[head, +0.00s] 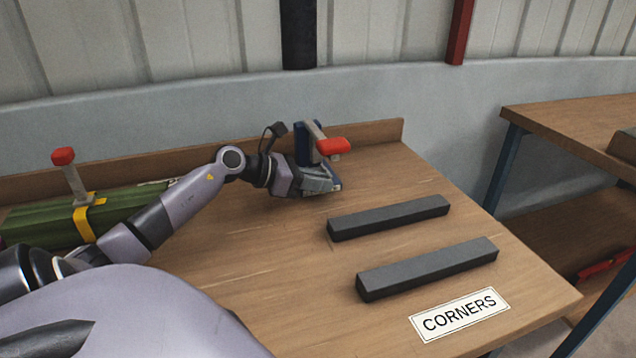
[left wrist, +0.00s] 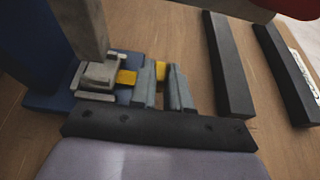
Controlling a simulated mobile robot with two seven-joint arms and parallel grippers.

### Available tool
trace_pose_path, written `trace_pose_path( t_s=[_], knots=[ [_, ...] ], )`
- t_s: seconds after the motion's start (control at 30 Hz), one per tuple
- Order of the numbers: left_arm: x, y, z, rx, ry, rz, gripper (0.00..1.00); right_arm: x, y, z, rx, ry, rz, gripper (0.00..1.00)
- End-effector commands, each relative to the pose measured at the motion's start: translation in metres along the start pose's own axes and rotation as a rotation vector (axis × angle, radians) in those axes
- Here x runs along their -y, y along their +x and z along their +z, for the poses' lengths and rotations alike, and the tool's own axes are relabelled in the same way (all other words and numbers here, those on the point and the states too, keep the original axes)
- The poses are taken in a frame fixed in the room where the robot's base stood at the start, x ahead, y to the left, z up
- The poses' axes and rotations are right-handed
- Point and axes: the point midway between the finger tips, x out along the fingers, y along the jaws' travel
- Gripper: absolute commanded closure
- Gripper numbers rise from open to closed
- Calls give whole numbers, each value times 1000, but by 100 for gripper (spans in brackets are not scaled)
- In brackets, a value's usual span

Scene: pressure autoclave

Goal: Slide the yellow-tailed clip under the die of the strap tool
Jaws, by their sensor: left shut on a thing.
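The strap tool (head: 305,140) stands near the back of the bench, with a blue frame and a red-ended lever. In the left wrist view its grey die post (left wrist: 79,28) comes down over a grey block on the blue base (left wrist: 48,101). The clip's yellow tail (left wrist: 127,77) sticks out from the grey block toward my fingers and shows again beyond them. My left gripper (head: 328,181), also in the left wrist view (left wrist: 163,88), is shut on the yellow tail, close beside the tool. I cannot tell how far the clip sits under the die. My right gripper is not in view.
Two dark bars (head: 390,217) (head: 428,268) lie to the right, near a CORNERS label (head: 459,314). A green bundle (head: 40,222) with a yellow strap and a red-topped lever (head: 70,172) lies at left. The low back board (head: 375,133) edges the bench.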

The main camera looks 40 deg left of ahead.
Motion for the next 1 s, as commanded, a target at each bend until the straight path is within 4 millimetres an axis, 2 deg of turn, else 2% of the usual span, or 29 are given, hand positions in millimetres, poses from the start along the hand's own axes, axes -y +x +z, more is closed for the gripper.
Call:
trace_pose_path(
  t_s=[0.1,0.13,0.2,0.57,0.77,1.0],
  knots=[
    [0,0,0,0,1,0,100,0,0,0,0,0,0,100],
    [0,0,0,0,1,0,74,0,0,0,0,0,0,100],
    [0,0,0,0,1,1,54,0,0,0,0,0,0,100],
    [0,-2,0,-1,0,1,54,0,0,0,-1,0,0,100],
    [0,-19,-1,-4,1,1,54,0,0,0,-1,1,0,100],
    [0,-48,-1,-3,0,1,54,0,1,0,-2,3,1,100]
  ],
)
